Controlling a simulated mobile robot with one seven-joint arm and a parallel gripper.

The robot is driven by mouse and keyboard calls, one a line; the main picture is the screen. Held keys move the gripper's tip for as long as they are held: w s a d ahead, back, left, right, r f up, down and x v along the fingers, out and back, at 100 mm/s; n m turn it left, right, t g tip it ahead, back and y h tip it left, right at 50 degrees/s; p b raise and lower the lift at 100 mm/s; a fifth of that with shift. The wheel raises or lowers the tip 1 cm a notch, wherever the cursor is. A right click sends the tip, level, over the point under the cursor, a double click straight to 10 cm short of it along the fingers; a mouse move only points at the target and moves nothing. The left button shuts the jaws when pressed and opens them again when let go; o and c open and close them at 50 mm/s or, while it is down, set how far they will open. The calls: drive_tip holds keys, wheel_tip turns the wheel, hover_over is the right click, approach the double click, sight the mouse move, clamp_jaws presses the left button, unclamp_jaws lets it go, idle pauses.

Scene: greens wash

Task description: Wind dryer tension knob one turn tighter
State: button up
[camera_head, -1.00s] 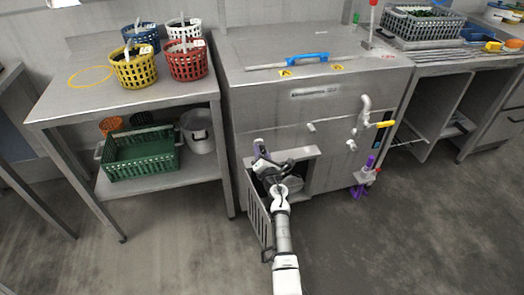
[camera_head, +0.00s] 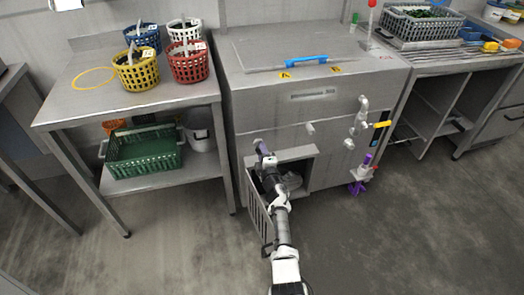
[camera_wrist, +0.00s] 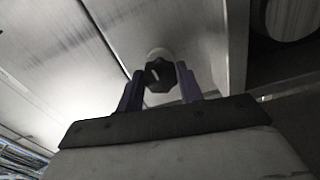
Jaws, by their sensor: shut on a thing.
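The tension knob (camera_wrist: 158,75) is a dark faceted knob with a pale mark on its face, seen in the wrist view in front of a round pale base. My gripper (camera_wrist: 160,85) has its two purple fingers on either side of the knob and is shut on it. In the head view my gripper (camera_head: 262,150) is at the steel machine's front (camera_head: 262,122), above and left of the open compartment. The knob is mostly hidden there by the gripper; a pale round part shows just above it.
A steel table (camera_head: 70,112) with several baskets stands left. Floor in front is clear.

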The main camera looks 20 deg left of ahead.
drive_tip(key=m+p, duration=0.3)
drive_tip(key=m, duration=0.9)
drive_tip(key=shift+m+p, duration=0.3)
drive_tip(key=shift+p, duration=0.05)
idle(0.4)
drive_tip(key=o, duration=1)
drive_tip(key=shift+p+v, duration=3.5)
drive_tip(key=shift+v, duration=3.4)
